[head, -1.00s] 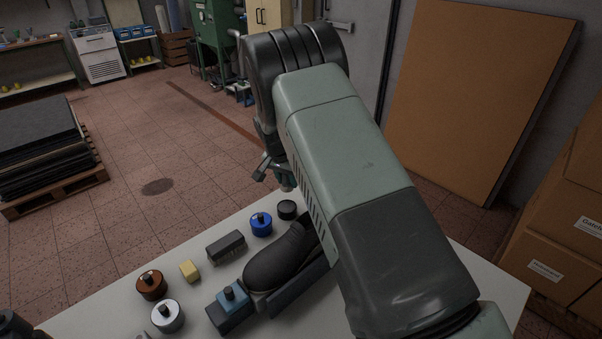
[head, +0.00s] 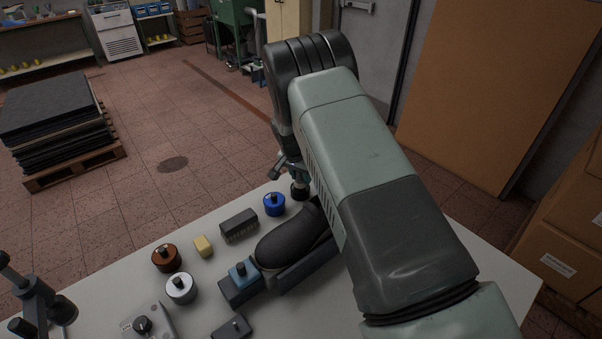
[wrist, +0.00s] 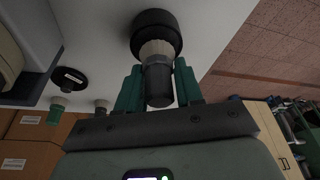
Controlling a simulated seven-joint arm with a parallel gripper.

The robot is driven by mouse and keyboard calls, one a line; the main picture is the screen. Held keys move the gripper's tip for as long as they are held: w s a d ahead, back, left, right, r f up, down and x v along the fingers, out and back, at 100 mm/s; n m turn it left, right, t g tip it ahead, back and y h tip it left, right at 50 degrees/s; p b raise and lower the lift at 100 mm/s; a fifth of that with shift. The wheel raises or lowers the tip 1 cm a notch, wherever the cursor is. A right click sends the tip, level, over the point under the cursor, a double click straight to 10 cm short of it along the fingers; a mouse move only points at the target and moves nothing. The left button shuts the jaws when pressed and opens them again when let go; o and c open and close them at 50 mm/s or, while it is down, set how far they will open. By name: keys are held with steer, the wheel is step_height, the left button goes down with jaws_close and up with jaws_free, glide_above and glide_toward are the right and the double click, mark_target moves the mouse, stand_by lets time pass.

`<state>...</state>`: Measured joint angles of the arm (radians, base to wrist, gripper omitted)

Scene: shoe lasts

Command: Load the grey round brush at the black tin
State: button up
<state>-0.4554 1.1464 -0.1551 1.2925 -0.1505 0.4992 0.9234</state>
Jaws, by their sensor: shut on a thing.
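My gripper (wrist: 158,76) is shut on the grey round brush (wrist: 158,86), its teal fingers on either side of the dark handle. The pale bristles point at the black tin (wrist: 157,30) and overlap its opening in the wrist view. I cannot tell how deep the bristles reach. In the head view the black tin (head: 299,192) sits near the table's far edge, with my gripper (head: 293,172) just above it. The brush (head: 301,178) is mostly hidden by my gripper and arm there.
The dark shoe last (head: 287,238) lies just nearer than the tin. A blue tin (head: 274,204), a dark bristle brush (head: 239,226), a yellow block (head: 203,246), a brown tin (head: 166,257) and a white tin (head: 180,288) stand to its left. Boxes (head: 560,245) stand at right.

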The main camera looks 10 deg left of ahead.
steer(key=shift+f, duration=0.55)
stand_by(1.7)
steer(key=shift+r, duration=3.55)
